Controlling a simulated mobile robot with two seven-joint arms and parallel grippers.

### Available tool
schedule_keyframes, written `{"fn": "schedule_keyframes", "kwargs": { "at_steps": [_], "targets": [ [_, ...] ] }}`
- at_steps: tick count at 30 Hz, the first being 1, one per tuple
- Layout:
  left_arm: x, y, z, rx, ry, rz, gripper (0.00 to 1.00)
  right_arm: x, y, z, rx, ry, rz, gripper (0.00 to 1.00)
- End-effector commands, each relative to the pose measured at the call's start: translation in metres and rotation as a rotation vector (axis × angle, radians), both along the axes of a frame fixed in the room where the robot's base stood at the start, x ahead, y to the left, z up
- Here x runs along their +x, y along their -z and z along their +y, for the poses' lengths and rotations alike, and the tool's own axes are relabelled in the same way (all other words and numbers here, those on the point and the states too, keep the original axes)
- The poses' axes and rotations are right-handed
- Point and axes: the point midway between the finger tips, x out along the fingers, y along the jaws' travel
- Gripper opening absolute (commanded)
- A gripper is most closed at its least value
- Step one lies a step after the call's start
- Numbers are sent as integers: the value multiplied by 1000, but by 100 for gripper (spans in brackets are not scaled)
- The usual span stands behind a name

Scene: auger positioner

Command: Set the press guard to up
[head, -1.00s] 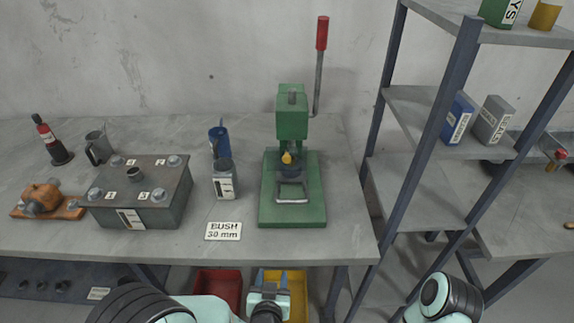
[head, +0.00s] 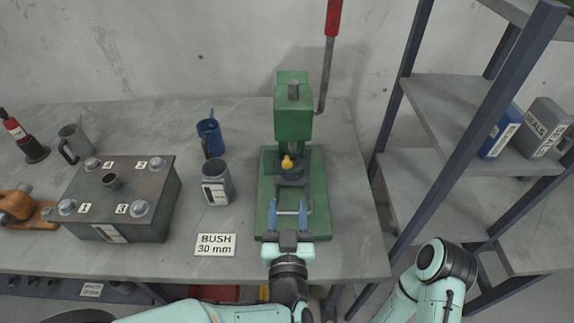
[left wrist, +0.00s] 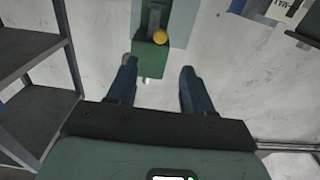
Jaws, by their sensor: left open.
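The green press (head: 293,115) stands on the bench with its red-handled lever (head: 332,30) upright at the right. A yellow knob (head: 287,162) sits below the press head. The press guard, seemingly the pale metal frame (head: 289,213) low over the front of the green base, is partly hidden by my gripper. My left gripper (head: 288,201) is open, its blue fingers on either side of the frame; contact cannot be told. In the left wrist view my open left gripper (left wrist: 158,65) faces the green press (left wrist: 150,55) and yellow knob (left wrist: 160,37). My right gripper is out of view.
A grey mug (head: 216,183), a blue mug (head: 210,138) and a "BUSH 30 mm" card (head: 215,244) are left of the press. A bolted metal block (head: 125,200) stands farther left. A shelf rack (head: 415,110) rises at the right.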

Motion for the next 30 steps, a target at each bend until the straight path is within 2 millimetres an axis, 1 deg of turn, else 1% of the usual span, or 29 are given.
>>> {"fn": "schedule_keyframes", "kwargs": {
  "at_steps": [1, 9, 12, 15, 18, 21, 29, 30],
  "targets": [
    [10, -1, 1, 2, -4, -1, 51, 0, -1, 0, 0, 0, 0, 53],
    [68, 0, 1, 4, -3, -1, 51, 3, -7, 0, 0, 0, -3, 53],
    [86, 0, 1, 5, -2, -1, 51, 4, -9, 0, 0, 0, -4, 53],
    [100, 0, 1, 3, -1, 0, 51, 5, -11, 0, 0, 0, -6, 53],
    [108, 0, 1, 3, 0, 0, 51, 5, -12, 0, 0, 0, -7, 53],
    [113, 0, 0, 2, 1, 0, 51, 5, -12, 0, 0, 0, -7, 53],
    [114, 0, 0, 1, 1, 1, 51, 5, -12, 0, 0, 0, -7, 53],
    [114, 0, 0, 1, 1, 1, 45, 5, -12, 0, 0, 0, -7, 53]
  ]
}}
